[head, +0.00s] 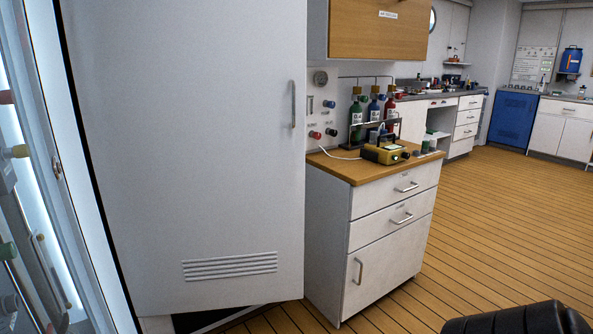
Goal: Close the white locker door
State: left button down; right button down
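The white locker door (190,140) fills the left half of the head view, its outer face toward me. Its upright handle (293,104) is near the right edge, and a slotted vent (230,267) is low on the face. A dark gap runs down its left edge. A dark space shows under its bottom edge, so the door seems to stand ajar; how far is hard to tell. The locker's inside is hidden behind the door. Neither gripper's fingers are in view, and nothing is seen touching the door.
At the far left is a lit panel (35,190) with coloured knobs. Right of the door stands a drawer cabinet (385,235) with a wooden top, bearing bottles (375,113) and a yellow device (385,153). The wooden floor (500,220) at the right is mostly clear.

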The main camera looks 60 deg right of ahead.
aim_at(193, 112)
jog(key=u, duration=0.05)
jog(key=k, duration=0.5)
jog(key=z, duration=2.65)
jog(key=i, duration=1.8)
